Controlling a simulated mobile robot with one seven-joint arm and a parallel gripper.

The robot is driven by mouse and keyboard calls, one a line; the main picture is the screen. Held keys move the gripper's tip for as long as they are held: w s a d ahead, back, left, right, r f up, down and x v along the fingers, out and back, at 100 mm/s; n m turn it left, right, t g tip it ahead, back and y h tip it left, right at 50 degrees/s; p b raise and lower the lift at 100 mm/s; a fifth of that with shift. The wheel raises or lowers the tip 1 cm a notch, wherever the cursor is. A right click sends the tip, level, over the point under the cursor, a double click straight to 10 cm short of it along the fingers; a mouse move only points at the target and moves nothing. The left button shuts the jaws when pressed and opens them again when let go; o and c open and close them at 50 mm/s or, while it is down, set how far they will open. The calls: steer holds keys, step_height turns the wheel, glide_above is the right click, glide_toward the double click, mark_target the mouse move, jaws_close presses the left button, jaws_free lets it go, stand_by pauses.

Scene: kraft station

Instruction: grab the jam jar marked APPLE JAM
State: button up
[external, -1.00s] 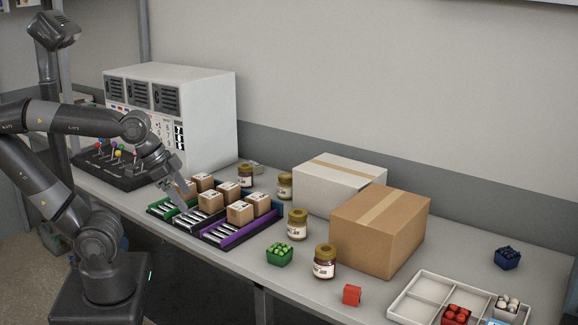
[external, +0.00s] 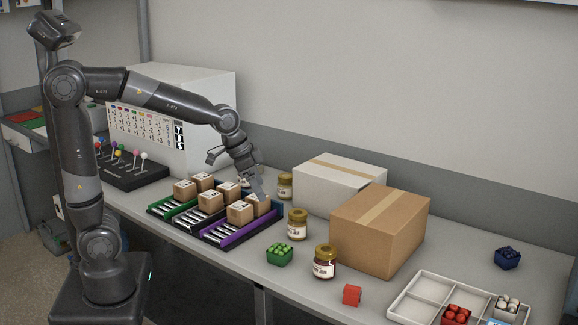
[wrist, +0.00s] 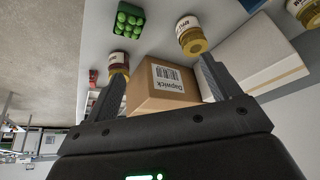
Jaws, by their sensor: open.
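Several jam jars with gold lids and pale labels stand on the table; I cannot read which is APPLE JAM. In the external view one jar (external: 297,224) stands right of the purple tray, one (external: 324,262) stands nearer the front, and one (external: 285,187) stands beside the white box. Another is mostly hidden behind my arm. In the wrist view a jar (wrist: 190,36) lies beyond the right finger and another (wrist: 118,66) beyond the left.
A white box (external: 330,178) and a brown box (external: 385,235) stand behind the jars. A green punnet (external: 279,255) and red cube (external: 351,295) are near the front.

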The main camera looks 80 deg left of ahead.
glide_toward(297, 212)
steer(key=f, duration=0.1)
steer(key=x, duration=0.6)
steer(key=shift+d+f, duration=0.1)
steer(key=shift+x, duration=2.65)
steer(key=shift+w, duration=0.2)
steer(key=shift+c, duration=0.5)
steer(key=c, duration=1.2)
